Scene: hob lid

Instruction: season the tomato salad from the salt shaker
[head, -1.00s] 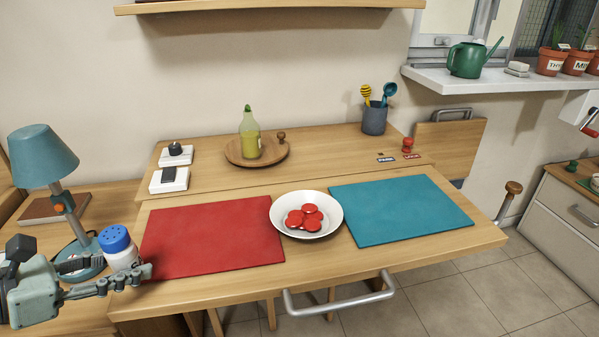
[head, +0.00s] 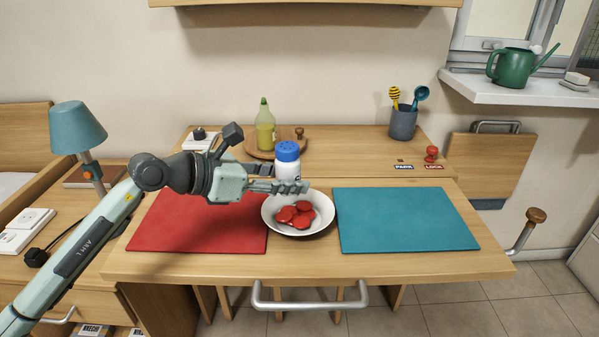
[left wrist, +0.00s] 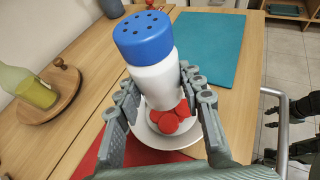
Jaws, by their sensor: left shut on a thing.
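The salt shaker (head: 288,163) is white with a blue, holed cap. My left gripper (head: 290,186) is shut on it and holds it near upright by its lower body. In the head view they are in front of the back-left rim of the salad bowl. The left wrist view shows the shaker (left wrist: 153,70) cap up between both fingers (left wrist: 160,95). The white bowl (head: 323,225) holds several red tomato slices (head: 298,214) and stands on the wooden worktop. The shaker hides part of the bowl in the wrist view.
A red mat (head: 190,225) lies left of the bowl and a teal mat (head: 405,218) right of it. Behind are an oil bottle (head: 265,130) on a round board and a utensil pot (head: 403,123). A lamp (head: 78,128) stands at left.

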